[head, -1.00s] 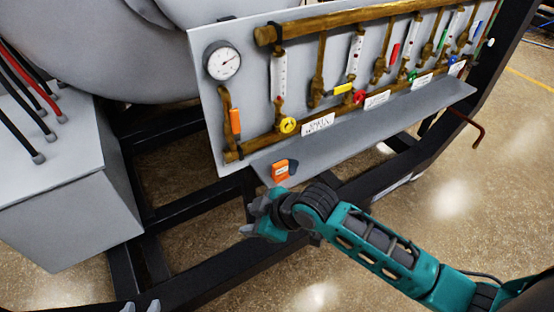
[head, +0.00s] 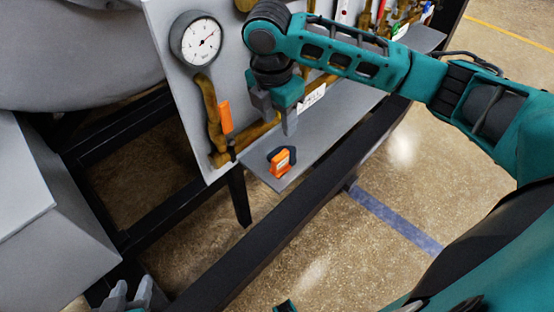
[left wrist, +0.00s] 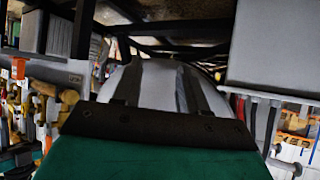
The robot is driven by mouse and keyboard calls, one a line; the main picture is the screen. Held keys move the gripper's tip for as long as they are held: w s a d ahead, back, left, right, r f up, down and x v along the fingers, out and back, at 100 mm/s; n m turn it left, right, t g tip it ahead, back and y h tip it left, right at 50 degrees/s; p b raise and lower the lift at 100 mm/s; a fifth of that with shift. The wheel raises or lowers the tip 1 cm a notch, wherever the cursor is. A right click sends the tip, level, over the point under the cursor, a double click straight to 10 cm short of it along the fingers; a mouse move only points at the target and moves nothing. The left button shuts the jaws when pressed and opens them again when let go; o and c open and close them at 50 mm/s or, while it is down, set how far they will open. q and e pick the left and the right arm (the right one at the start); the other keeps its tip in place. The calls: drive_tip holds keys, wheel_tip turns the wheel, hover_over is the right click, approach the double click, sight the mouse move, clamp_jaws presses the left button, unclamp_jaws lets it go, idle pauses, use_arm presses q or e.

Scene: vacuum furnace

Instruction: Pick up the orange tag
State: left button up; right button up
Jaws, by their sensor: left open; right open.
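The orange tag (head: 281,163) sits on the grey shelf (head: 312,150) below the panel, near the shelf's left end. It has an orange body with a pale label and a dark loop behind it. My right gripper (head: 274,116) is above and just behind the tag, fingers pointing down, open and empty, apart from the tag. My left gripper (head: 136,293) is at the bottom left of the head view, open, low and far from the tag. In the left wrist view I cannot make out the tag with certainty.
The panel carries a round gauge (head: 196,40) and brass pipes, one with an orange handle (head: 226,118). A dark frame beam (head: 285,235) runs in front of the shelf. A grey box (head: 50,215) stands at the left. Open floor lies at the right.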

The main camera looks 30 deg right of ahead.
sight(280, 155)
wheel_tip(280, 155, down, 9)
drive_tip(key=shift+d+r+b, duration=0.1)
drive_tip(key=shift+r+b, duration=0.05)
drive_tip(key=shift+b, duration=0.8)
drive_tip(key=shift+f, duration=0.65)
drive_tip(key=f, duration=0.1)
drive_tip(key=f+b, duration=0.1)
drive_tip(key=f, duration=0.2)
drive_tip(key=shift+w+d+f+b, duration=0.15)
drive_tip(key=shift+d+f+b, duration=0.05)
drive_tip(key=shift+d+b, duration=0.1)
drive_tip(key=c, duration=0.6)
drive_tip(key=shift+c, duration=0.7)
use_arm(q)
drive_tip(key=shift+w+d+f, duration=0.3)
drive_tip(key=shift+d+f, duration=0.45)
drive_tip(key=shift+d, duration=0.05)
